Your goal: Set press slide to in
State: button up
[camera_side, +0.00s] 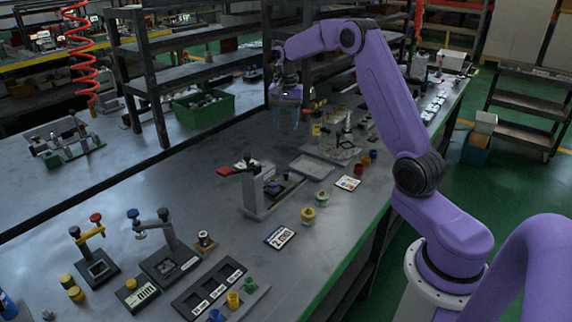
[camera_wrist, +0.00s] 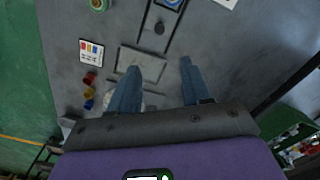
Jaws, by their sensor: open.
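The press (camera_side: 252,192) stands mid-bench in the side view, with a grey upright and a red lever on top. A low slide track runs from its base, with a blue round part (camera_side: 272,187) on it. In the wrist view the track (camera_wrist: 146,27) shows at the top edge, with a dark knob (camera_wrist: 160,28) between its rails and the blue round part (camera_wrist: 170,3) beyond. The rest of the press is out of that view. My gripper (camera_side: 287,126) is open and empty, above the bench behind the press; its fingers (camera_wrist: 158,80) are spread apart in the wrist view.
A flat grey tray (camera_side: 311,167) lies between press and gripper. A metal fixture (camera_side: 342,145) stands behind. A green bin (camera_side: 203,107) sits at the back left.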

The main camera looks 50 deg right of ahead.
jog(key=m, duration=0.2)
send_near(286, 171)
notch_tip(286, 171, down, 8)
jog(key=shift+f, duration=0.15)
dwell(0.4)
jog(key=shift+a, duration=0.1)
grip_shut()
